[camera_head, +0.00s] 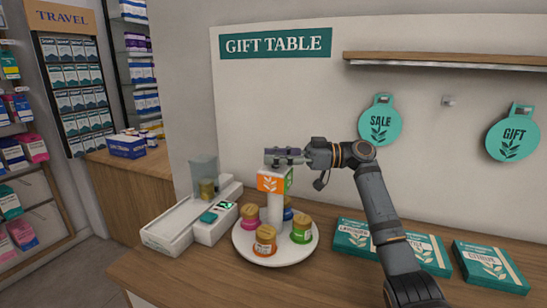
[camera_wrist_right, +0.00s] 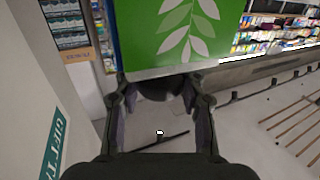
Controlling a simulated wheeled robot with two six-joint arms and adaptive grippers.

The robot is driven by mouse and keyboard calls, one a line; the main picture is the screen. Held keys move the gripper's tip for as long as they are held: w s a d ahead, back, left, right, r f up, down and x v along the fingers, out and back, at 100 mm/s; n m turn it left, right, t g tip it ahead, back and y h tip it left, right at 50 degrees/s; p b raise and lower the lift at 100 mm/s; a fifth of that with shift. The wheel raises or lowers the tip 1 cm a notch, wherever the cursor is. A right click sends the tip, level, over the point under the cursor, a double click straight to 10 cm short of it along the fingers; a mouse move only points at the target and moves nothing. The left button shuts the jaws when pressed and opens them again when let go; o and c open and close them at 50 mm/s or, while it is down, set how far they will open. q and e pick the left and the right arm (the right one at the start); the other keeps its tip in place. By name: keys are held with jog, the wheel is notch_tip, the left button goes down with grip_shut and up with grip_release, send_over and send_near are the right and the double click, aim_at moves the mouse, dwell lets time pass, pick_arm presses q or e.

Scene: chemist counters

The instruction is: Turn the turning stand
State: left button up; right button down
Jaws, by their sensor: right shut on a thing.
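The turning stand has a round white plate (camera_head: 248,254), a white post and a cube (camera_head: 270,182) on top. The cube's orange face points toward me and a green leaf face is at its right. Several jars with tan lids stand on the plate: pink (camera_head: 250,217), orange (camera_head: 265,240), green (camera_head: 301,230) and a partly hidden blue one (camera_head: 287,214). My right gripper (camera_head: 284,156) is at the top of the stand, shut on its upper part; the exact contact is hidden. In the right wrist view, the cube's green leaf face (camera_wrist_right: 170,30) is close beyond the fingers. My left gripper is not in view.
A white scale-like device (camera_head: 195,225) stands close to the stand's left. Teal boxes (camera_head: 358,236) (camera_head: 490,266) lie to the right, beside my right arm.

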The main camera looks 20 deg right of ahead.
jog(key=shift+f, duration=0.15)
jog(key=c, duration=0.8)
grip_release()
jog(key=shift+d, duration=0.1)
jog(key=v, duration=1.2)
